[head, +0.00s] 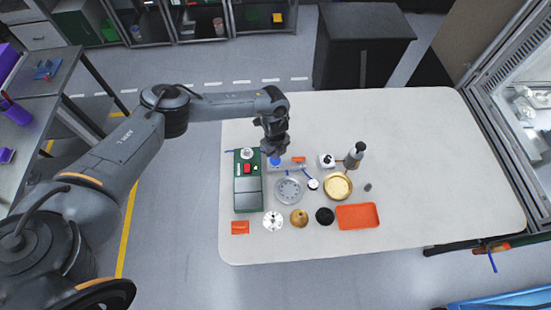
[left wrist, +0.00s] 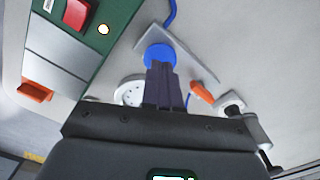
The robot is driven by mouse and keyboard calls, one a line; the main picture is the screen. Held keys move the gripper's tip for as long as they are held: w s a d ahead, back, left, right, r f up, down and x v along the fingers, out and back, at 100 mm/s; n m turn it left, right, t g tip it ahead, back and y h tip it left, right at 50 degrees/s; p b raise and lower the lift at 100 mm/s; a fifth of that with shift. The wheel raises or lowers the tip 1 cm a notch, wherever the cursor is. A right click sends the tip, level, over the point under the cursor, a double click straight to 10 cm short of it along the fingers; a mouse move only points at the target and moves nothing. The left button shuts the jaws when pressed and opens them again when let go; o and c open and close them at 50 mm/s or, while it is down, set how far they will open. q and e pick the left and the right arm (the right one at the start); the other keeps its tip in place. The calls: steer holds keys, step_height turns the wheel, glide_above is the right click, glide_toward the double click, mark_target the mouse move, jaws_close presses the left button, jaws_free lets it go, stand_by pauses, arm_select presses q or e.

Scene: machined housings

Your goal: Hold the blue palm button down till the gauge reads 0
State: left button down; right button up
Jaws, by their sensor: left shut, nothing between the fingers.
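The blue palm button (head: 275,161) sits on a grey plate beside the green unit (head: 248,207). My left gripper (head: 274,151) is above it, pointing down, with its fingers shut and empty. In the left wrist view the fingertips (left wrist: 160,68) overlap the blue button (left wrist: 160,53); I cannot tell whether they touch it. A white round dial (head: 247,153), perhaps the gauge, is at the far end of the green unit; its reading is too small to make out. My right gripper is not in view.
A red button (head: 247,169) is on the green unit. A grey round housing (head: 288,191), a gold dish (head: 338,186), an orange tray (head: 358,217) and a grey bottle (head: 355,155) stand nearby. The table's right half (head: 450,160) is clear.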

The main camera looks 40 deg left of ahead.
arm_select(q)
steer(key=shift+f, duration=0.15)
steer(key=shift+f+b, duration=1.05)
steer(key=shift+f, duration=0.1)
steer(key=shift+r, duration=0.1)
stand_by(0.3)
steer(key=shift+r, duration=0.1)
stand_by(0.5)
steer(key=shift+r+p, duration=1)
steer(key=shift+p, duration=0.1)
steer(key=shift+r+p, duration=1.45)
steer(key=shift+r, duration=0.2)
